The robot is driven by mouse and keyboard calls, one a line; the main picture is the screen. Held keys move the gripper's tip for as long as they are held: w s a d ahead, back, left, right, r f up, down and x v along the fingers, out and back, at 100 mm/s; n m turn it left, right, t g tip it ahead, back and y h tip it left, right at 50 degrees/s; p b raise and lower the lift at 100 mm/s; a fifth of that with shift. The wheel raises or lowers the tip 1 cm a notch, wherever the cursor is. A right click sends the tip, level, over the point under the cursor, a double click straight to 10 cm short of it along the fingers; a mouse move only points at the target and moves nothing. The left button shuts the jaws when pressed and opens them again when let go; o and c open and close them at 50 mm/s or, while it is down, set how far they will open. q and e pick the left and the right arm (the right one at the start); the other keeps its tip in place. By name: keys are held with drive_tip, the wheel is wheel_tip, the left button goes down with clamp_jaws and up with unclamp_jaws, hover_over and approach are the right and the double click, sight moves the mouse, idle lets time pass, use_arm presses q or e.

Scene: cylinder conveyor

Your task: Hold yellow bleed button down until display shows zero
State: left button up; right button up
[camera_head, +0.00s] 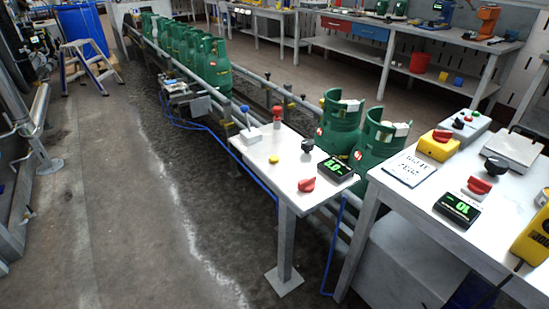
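A small round yellow button (274,160) sits on the white panel table (262,174) beside the conveyor. A black display (335,169) with green digits lies on the same table, right of the button; its digits are too small to read surely. A second black display (457,209) with green digits is on the white bench at the right. Neither of my grippers is in view, and nothing touches the yellow button.
A red knob (307,184), a black knob (308,145), a blue-topped lever (246,118) and a red-topped lever (277,115) surround the button. Green cylinders (381,143) stand behind the table. The right bench (402,203) carries a yellow-and-red switch box (438,145).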

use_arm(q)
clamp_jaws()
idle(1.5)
